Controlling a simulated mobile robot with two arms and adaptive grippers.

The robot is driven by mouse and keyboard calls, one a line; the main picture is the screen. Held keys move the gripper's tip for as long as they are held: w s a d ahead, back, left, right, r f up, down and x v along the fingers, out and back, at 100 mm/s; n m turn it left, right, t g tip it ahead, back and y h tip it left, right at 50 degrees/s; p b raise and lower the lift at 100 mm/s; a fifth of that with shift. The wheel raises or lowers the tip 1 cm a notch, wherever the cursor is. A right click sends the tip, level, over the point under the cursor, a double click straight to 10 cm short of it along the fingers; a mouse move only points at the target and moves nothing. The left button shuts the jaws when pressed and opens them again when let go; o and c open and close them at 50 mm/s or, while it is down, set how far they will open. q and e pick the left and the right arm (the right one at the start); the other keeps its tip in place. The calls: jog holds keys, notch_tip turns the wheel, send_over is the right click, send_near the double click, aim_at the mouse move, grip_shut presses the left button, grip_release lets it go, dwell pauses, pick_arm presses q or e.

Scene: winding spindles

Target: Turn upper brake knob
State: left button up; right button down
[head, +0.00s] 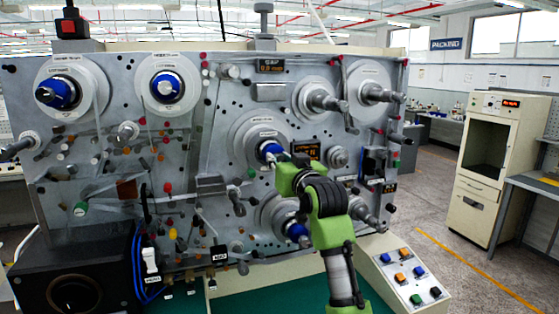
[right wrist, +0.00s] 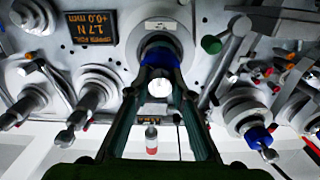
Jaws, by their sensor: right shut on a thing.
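The upper brake knob (head: 268,148) is a blue knob on a round grey plate at the middle of the machine's front panel. My right gripper (head: 281,158) reaches it from the lower right and is shut on it. In the right wrist view the two fingers (right wrist: 160,85) lie on either side of the blue knob (right wrist: 161,52), with its pale round end between them. Part of the knob is hidden by the fingers. A second blue knob (head: 296,231) sits below, partly hidden behind my right arm. My left gripper does not show.
Two blue-hubbed spindles (head: 167,87) and (head: 60,93) stand at the panel's upper left. Bare spindles (head: 325,101) jut out at right. A small display (head: 305,151) is beside the knob. A button box (head: 405,275) stands at lower right.

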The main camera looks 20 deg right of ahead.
jog(key=shift+n, duration=0.4)
jog(key=n, duration=0.3)
jog(key=shift+n, duration=0.3)
jog(key=n, duration=0.3)
jog(key=shift+n, duration=0.3)
jog(key=n, duration=0.3)
jog(key=shift+n, duration=2.5)
jog(key=shift+a, duration=0.1)
jog(key=c, duration=1.8)
grip_release()
